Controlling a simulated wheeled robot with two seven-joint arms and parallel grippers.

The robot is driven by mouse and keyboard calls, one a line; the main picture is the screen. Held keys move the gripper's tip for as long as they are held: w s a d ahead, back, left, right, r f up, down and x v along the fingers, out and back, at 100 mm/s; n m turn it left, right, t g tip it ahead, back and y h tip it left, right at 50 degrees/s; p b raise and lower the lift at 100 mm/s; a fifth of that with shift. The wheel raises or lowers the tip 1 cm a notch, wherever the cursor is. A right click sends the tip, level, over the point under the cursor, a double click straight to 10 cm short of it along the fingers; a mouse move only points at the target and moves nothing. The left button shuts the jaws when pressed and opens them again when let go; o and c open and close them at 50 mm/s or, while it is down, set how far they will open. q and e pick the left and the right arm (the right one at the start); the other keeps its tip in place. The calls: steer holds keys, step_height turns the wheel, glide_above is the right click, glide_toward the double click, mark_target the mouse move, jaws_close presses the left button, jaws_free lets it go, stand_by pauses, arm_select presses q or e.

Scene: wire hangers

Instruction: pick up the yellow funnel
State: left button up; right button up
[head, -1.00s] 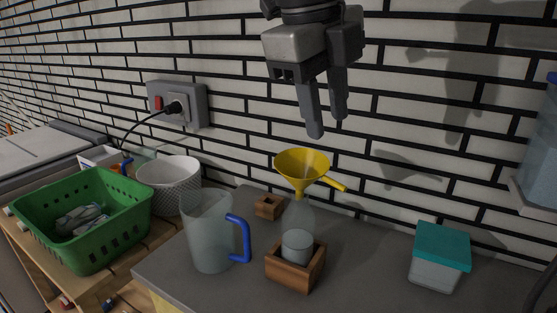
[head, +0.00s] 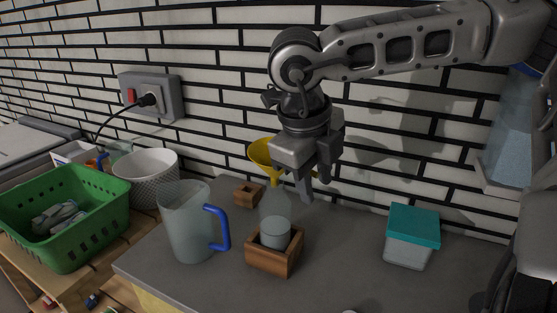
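The yellow funnel (head: 263,154) stands upright in the neck of a clear bottle (head: 274,208). The bottle sits in a small wooden box (head: 273,260) on the grey counter. My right gripper (head: 314,183) points down just right of the funnel's cone, its fingers apart at the funnel's handle. A bit of yellow handle shows between the fingers. The gripper hides part of the cone and most of the handle, so I cannot tell whether they touch. My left gripper is not in view.
A clear pitcher with a blue handle (head: 190,225) stands left of the box. A small wooden block (head: 248,194) lies behind. A teal-lidded container (head: 412,235) is at right. A green basket (head: 62,225) and white bin (head: 148,178) stand left. The tiled wall is close behind.

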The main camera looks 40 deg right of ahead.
steer(key=shift+f, duration=0.3)
jaws_close()
steer(key=shift+r, duration=0.1)
